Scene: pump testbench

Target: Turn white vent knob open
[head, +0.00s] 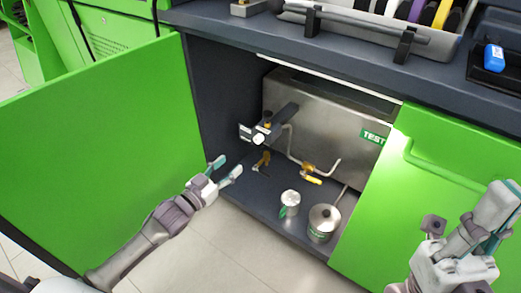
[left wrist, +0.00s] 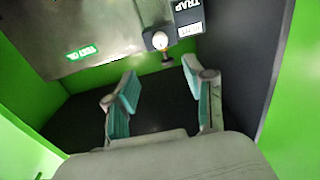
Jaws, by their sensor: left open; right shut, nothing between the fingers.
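The white vent knob (head: 259,138) sits on a dark block (head: 283,120) on the left side of the steel tank in the open cabinet. In the left wrist view the round white knob (left wrist: 160,40) shows at top centre, beside a label reading TRAP. My left gripper (head: 228,168) is open and empty at the cabinet opening, to the left of and lower than the knob in the head view. Its two teal-lined fingers (left wrist: 160,88) point toward the knob and stand apart from it. My right gripper (head: 503,195) is shut and empty in front of the right green door.
The steel tank (head: 325,115) fills the back of the cabinet. Yellow-handled valves (head: 309,170) and pipes are below it. The open green door (head: 100,150) is left of my left arm.

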